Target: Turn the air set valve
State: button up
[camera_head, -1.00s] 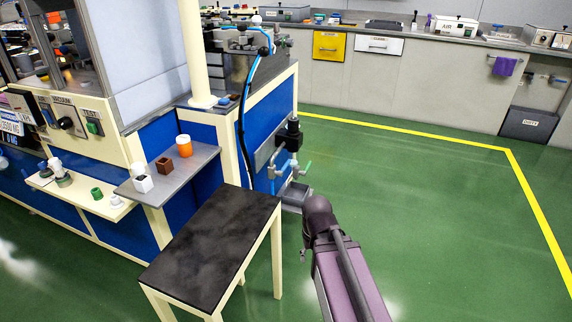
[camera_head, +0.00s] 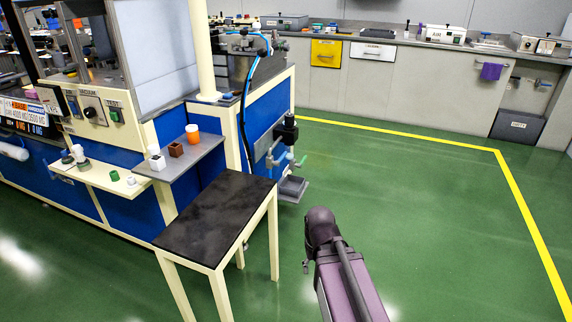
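The air set (camera_head: 288,130) is a black regulator with pipework on the blue right end of the machine. Small grey valve parts and a green handle (camera_head: 303,160) stick out from the pipework below it. At this distance I cannot tell which part is the valve or how it is turned. My arm (camera_head: 335,255) reaches up from the bottom of the picture, to the right of and nearer than the air set, and apart from it. My gripper's fingers cannot be made out; they seem hidden behind the arm.
A black-topped table (camera_head: 215,215) stands in front of the machine, left of my arm. A grey shelf (camera_head: 195,155) with small cups juts from the machine. A grey tray (camera_head: 291,190) sits low under the pipework. Green floor (camera_head: 420,210) is open to the right.

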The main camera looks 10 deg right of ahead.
aim_at(277, 163)
jog(key=k, duration=0.75)
jog(key=z, duration=0.3)
jog(key=i, duration=1.95)
jog(key=u, duration=0.5)
